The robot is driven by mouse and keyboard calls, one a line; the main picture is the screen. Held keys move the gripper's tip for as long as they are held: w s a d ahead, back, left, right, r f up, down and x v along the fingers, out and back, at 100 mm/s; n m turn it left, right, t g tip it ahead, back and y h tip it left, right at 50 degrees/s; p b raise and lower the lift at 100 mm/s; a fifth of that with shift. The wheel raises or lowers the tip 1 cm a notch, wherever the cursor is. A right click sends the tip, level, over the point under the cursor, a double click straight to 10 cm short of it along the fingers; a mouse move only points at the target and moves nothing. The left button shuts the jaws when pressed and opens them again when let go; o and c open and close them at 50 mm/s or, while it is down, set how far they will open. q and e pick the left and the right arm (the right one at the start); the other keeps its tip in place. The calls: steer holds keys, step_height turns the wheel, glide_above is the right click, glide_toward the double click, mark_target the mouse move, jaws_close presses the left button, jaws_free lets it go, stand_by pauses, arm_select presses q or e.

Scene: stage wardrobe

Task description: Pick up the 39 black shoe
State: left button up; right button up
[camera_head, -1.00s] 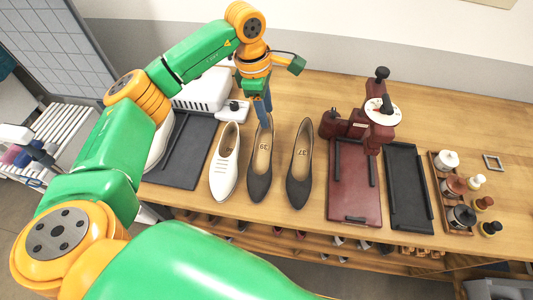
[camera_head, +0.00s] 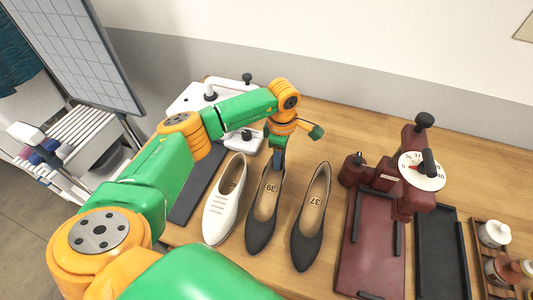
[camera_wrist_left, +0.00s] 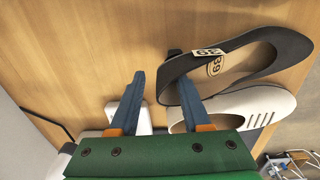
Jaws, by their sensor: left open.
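The 39 black shoe (camera_head: 262,223) lies on the wooden table between two other shoes, toe toward me, with "39" on its insole. My left gripper (camera_head: 277,165) is at its heel end. In the left wrist view, the open gripper (camera_wrist_left: 161,84) has its fingers on either side of the shoe's heel rim. One finger is outside the heel and the other overlaps the opening of the 39 black shoe (camera_wrist_left: 262,58). Whether the fingers touch it I cannot tell. My right gripper is not in view.
A white shoe (camera_head: 220,218) lies close on the left, and a black shoe marked 37 (camera_head: 308,240) on the right. A dark red stand with a dial (camera_head: 372,240) and a black tray (camera_head: 443,262) stand further right. White equipment (camera_head: 190,100) is behind on the left.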

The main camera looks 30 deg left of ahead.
arm_select(q)
steer(key=shift+s, duration=0.1)
jaws_close()
steer(key=shift+r, duration=0.1)
